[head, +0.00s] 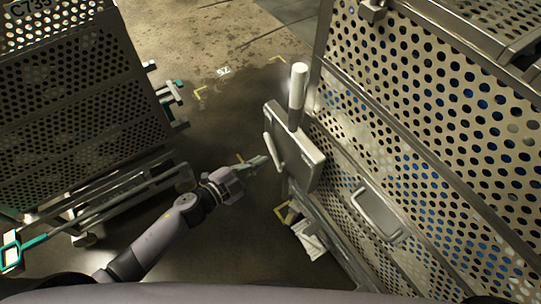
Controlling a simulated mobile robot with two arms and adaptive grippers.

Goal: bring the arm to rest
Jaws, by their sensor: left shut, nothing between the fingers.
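My left arm (165,229) comes in from the lower left and reaches up and to the right. My left gripper (262,160) is shut and empty. It sits just left of a metal latch plate (303,150) with a light upright handle (297,86). Whether the fingertips touch the plate or are apart from it, I cannot tell. My right gripper is not in view.
A large perforated metal basket (430,130) fills the right side, with a loop handle (377,211) on its wall. Another perforated basket (80,100) stands on a cart at the left. Open floor (215,50) with yellow corner marks lies between them.

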